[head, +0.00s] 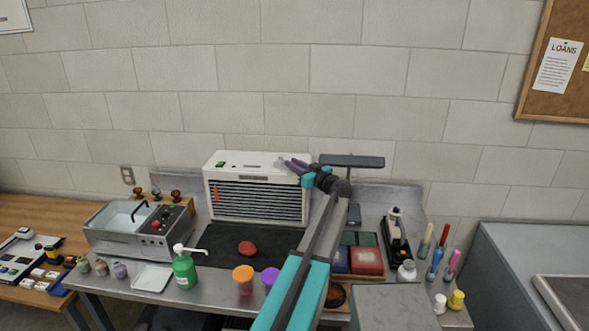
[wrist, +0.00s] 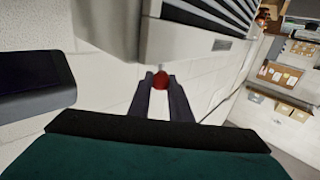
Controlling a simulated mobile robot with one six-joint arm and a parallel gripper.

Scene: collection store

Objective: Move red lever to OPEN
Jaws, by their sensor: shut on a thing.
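The red lever's round knob (wrist: 161,80) shows in the wrist view between the tips of my two dark fingers, on a short stem by the edge of a pale louvred unit. My gripper (wrist: 160,76) is shut on it. In the head view my gripper (head: 286,162) is at the top right of the white louvred unit (head: 257,215). The lever cannot be made out there. A small red strip (head: 215,193) is on the unit's left front. No OPEN marking can be read in either view.
The bench holds a green pump bottle (head: 184,268), an orange-lidded jar (head: 244,279), a black mat (head: 215,247) with a red lump (head: 248,248), and a steel sink unit (head: 130,235) at left. Books and a microscope-like device (head: 397,235) stand at right. The block wall is close behind.

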